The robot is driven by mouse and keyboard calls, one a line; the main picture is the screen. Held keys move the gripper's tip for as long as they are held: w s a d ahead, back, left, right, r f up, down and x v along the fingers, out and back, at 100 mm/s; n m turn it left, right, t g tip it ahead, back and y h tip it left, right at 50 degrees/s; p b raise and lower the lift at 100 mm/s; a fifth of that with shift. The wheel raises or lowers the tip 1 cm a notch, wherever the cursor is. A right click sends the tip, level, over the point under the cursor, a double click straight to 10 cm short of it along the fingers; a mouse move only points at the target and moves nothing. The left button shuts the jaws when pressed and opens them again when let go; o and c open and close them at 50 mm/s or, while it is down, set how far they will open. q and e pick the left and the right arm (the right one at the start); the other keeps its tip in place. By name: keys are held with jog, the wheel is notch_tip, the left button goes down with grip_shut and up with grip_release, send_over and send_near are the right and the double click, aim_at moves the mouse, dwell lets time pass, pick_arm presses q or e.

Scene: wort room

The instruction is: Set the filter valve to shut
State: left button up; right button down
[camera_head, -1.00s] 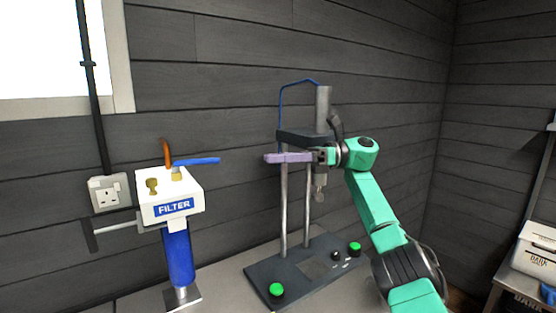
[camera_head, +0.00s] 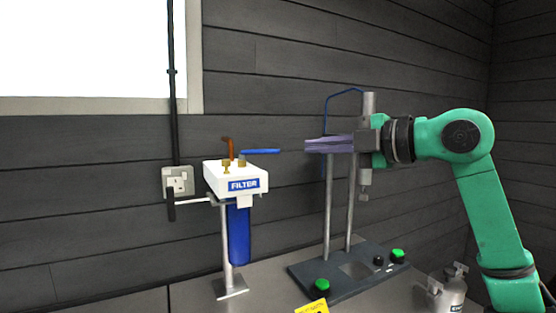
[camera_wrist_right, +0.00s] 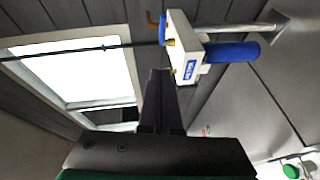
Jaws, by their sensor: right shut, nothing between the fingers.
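The filter unit (camera_head: 232,174) is a white box labelled FILTER over a blue cylinder (camera_head: 239,235), on a metal stand. A blue lever (camera_head: 262,151) on its top points right, roughly level. In the right wrist view the filter box (camera_wrist_right: 188,45) is at upper middle, with the blue lever (camera_wrist_right: 162,28) at its left side. My right gripper (camera_head: 308,145) has purple-grey fingers, shut and empty. Its tips point left, a short gap from the lever's free end. The fingers also show in the wrist view (camera_wrist_right: 158,72). My left gripper is not in view.
A two-post stand (camera_head: 349,205) with a dark base and green knobs stands right of the filter, behind my gripper. A wall socket (camera_head: 178,181) is behind the filter at left. A metal canister (camera_head: 447,291) and a yellow tag (camera_head: 312,306) are at the front.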

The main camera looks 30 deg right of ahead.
jog(key=p, duration=0.4)
send_near(264, 151)
jog(key=w+a, duration=0.2)
jog(key=a, duration=0.2)
jog(key=w+d+p, duration=0.1)
jog(key=w+d, duration=0.1)
jog(key=w, duration=0.1)
jog(key=shift+f+p, duration=0.35)
jog(key=shift+p, duration=0.05)
jog(key=shift+w+d+f, duration=0.15)
jog(key=shift+w+d, duration=0.05)
jog(key=shift+d, duration=0.05)
jog(key=shift+a, duration=0.1)
